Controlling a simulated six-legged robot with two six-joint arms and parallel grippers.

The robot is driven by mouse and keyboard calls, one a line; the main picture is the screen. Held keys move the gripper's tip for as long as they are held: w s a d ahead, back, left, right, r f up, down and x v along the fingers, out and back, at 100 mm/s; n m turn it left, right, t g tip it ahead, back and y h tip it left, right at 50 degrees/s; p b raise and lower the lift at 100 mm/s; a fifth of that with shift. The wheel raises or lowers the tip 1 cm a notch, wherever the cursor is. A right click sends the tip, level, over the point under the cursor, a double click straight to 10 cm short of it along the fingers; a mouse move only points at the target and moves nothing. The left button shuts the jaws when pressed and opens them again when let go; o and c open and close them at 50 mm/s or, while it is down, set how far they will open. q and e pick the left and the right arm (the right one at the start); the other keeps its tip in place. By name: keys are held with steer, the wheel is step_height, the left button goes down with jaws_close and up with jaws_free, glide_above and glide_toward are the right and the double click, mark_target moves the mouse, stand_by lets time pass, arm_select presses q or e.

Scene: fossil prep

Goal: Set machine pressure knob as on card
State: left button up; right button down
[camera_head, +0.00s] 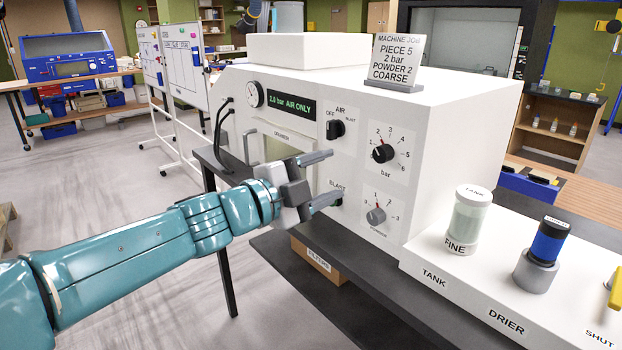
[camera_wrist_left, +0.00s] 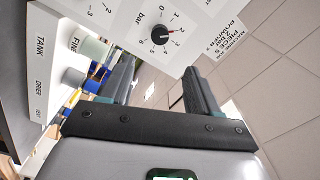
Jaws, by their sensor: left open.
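The white machine (camera_head: 450,125) carries a black pressure knob (camera_head: 382,153) marked "bar" on its front; the knob also shows in the wrist view (camera_wrist_left: 159,36). Its red mark points toward the 2. The display (camera_head: 290,107) reads "2.0 bar AIR ONLY". The card (camera_head: 397,57) on top reads "PIECE 5, 2 bar, POWDER 2, COARSE"; it also shows in the wrist view (camera_wrist_left: 229,38). My left gripper (camera_head: 331,180) is open and empty, left of the pressure knob and apart from it; its fingers also show in the wrist view (camera_wrist_left: 157,80). My right gripper is not in view.
The AIR switch (camera_head: 335,130), BLAST control (camera_head: 337,200) and powder knob (camera_head: 376,215) sit around the pressure knob. A tank jar marked FINE (camera_head: 469,220) and a blue drier (camera_head: 548,243) stand on the white ledge at right.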

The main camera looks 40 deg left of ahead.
arm_select(q)
steer(key=shift+s+a, duration=0.1)
steer(key=shift+s, duration=1.25)
steer(key=shift+c, duration=0.2)
